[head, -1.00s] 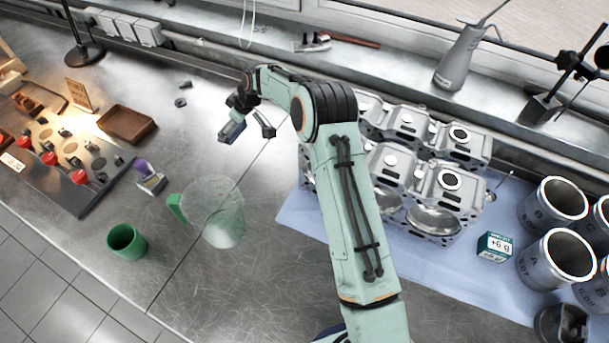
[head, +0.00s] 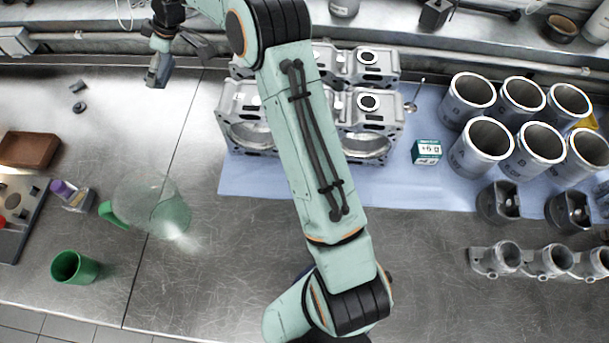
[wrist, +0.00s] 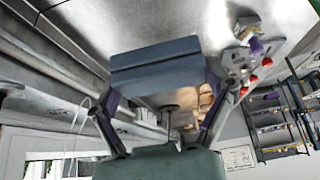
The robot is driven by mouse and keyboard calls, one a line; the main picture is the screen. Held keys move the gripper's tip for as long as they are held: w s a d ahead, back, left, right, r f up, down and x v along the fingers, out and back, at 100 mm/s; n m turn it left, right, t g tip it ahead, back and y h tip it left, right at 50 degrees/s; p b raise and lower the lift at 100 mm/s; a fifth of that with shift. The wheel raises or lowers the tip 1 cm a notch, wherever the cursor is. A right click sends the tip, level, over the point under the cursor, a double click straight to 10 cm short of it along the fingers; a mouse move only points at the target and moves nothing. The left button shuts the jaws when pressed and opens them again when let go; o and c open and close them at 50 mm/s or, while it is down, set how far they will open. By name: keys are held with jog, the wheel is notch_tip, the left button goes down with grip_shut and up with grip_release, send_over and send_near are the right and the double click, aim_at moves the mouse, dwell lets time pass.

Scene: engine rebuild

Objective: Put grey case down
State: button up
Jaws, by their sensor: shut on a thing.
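The grey case (wrist: 155,65) is a blue-grey box with a seam along its side. In the wrist view it sits between the two fingers of my gripper (wrist: 158,98), which is shut on it. In the head view the case (head: 158,72) hangs from my gripper (head: 178,50) near the back of the steel bench, left of the bench seam. It looks raised above the bench, but the exact gap cannot be told. Part of the case is hidden by the gripper.
A clear jug (head: 150,203), green cup (head: 75,267) and brown tray (head: 28,150) stand at left. Engine blocks (head: 250,118) and cylinders (head: 480,145) stand right. Bare bench surrounds the case.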

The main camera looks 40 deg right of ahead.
jog(key=s+d, duration=0.6)
jog(key=d, duration=0.1)
jog(key=s+d, duration=0.6)
jog(key=d, duration=0.1)
jog(key=s+d, duration=0.6)
jog(key=d, duration=0.2)
jog(key=shift+s+f, duration=0.1)
jog(key=shift+f, duration=0.05)
jog(key=s+d, duration=0.1)
jog(key=s, duration=0.3)
jog(key=s+d, duration=0.1)
jog(key=s, duration=0.3)
jog(key=s+d, duration=0.1)
jog(key=s, duration=0.3)
jog(key=shift+s+d, duration=0.3)
jog(key=shift+d, duration=0.05)
send_over(364, 190)
jog(key=d, duration=0.1)
jog(key=f, duration=1.3)
jog(key=s+f, duration=0.1)
jog(key=f, duration=0.6)
jog(key=shift+s+f, duration=0.1)
jog(key=shift+f, duration=0.1)
jog(key=o, duration=1.1)
jog(key=shift+c, duration=0.2)
